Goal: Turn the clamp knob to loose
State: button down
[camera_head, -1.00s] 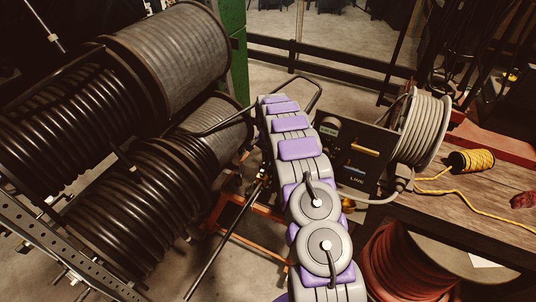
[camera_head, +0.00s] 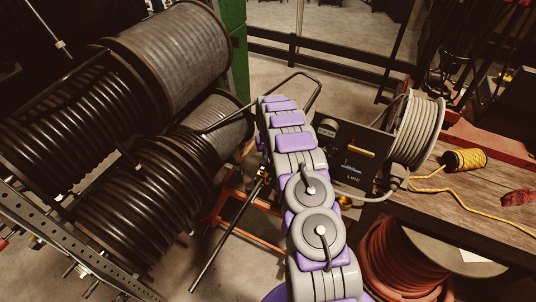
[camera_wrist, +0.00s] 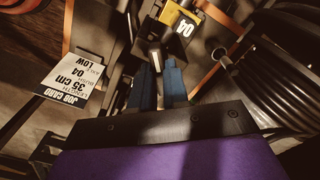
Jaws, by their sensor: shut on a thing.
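In the wrist view my gripper (camera_wrist: 159,84) has its two blue-grey fingers close together. A narrow dark piece with a pale strip (camera_wrist: 155,58) stands between the fingertips; my gripper is shut on it, and it appears to be the clamp knob. Its turned position cannot be read. In the head view my purple and grey arm reaches forward over the scene and hides the gripper and the knob.
A dark panel (camera_head: 349,162) is right of my arm, near a grey hose reel (camera_head: 415,132) and wooden bench (camera_head: 446,205). Black hose reels (camera_head: 140,200) crowd the left.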

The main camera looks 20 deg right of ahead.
jog(key=n+p, duration=0.1)
jog(key=n, duration=0.4)
jog(key=shift+w+r+n, duration=0.1)
jog(key=shift+r+n, duration=0.05)
jog(key=shift+n, duration=0.15)
jog(key=shift+n+p, duration=0.75)
jog(key=shift+n, duration=1.55)
jog(key=c, duration=1.1)
grip_release()
jog(key=shift+d+r+p, duration=0.1)
jog(key=shift+r+p, duration=0.35)
jog(key=shift+r, duration=8.05)
